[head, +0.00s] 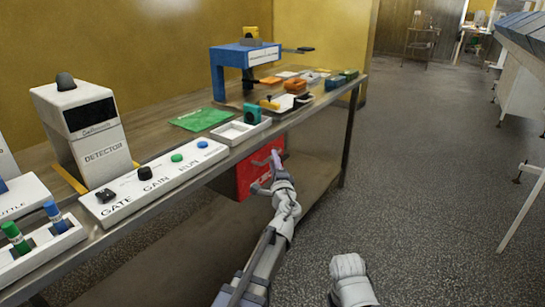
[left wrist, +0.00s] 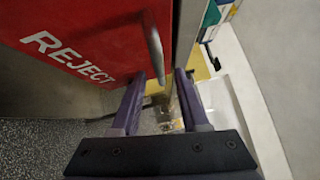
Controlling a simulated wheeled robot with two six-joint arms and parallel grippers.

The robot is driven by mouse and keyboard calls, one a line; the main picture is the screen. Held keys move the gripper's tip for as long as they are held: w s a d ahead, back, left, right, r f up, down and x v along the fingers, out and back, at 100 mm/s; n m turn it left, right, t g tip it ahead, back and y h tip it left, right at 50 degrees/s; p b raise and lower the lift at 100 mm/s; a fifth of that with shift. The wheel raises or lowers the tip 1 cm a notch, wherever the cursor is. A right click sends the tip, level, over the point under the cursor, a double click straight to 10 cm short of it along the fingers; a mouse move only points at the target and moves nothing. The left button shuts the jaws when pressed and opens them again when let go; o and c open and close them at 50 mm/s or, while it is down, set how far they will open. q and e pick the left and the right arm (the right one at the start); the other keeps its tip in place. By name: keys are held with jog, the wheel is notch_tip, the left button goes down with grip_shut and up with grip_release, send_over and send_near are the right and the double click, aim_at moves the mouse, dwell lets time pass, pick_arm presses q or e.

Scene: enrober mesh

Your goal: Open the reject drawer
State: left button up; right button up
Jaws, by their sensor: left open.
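The red reject drawer (head: 252,176) sits under the front edge of the worktop, flush in its housing as far as I can tell. In the left wrist view its red front (left wrist: 85,35) carries the white word REJECT, and a grey bar handle (left wrist: 154,48) stands out from it. My left gripper (head: 268,172) is at the drawer front. In the left wrist view the left gripper (left wrist: 160,88) is open, its two dark fingers pointing toward the handle's near end, with nothing clearly gripped. Contact cannot be told.
The worktop above holds a white control panel (head: 155,182) with knobs, a detector (head: 84,130), a green sheet (head: 200,119), a white tray (head: 239,132) and a blue frame (head: 245,62). Open grey floor (head: 410,190) lies to the right of the worktop.

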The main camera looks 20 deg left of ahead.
pick_arm(q)
jog(key=x, duration=0.3)
jog(key=shift+c, duration=0.3)
grip_shut()
dwell(1.1)
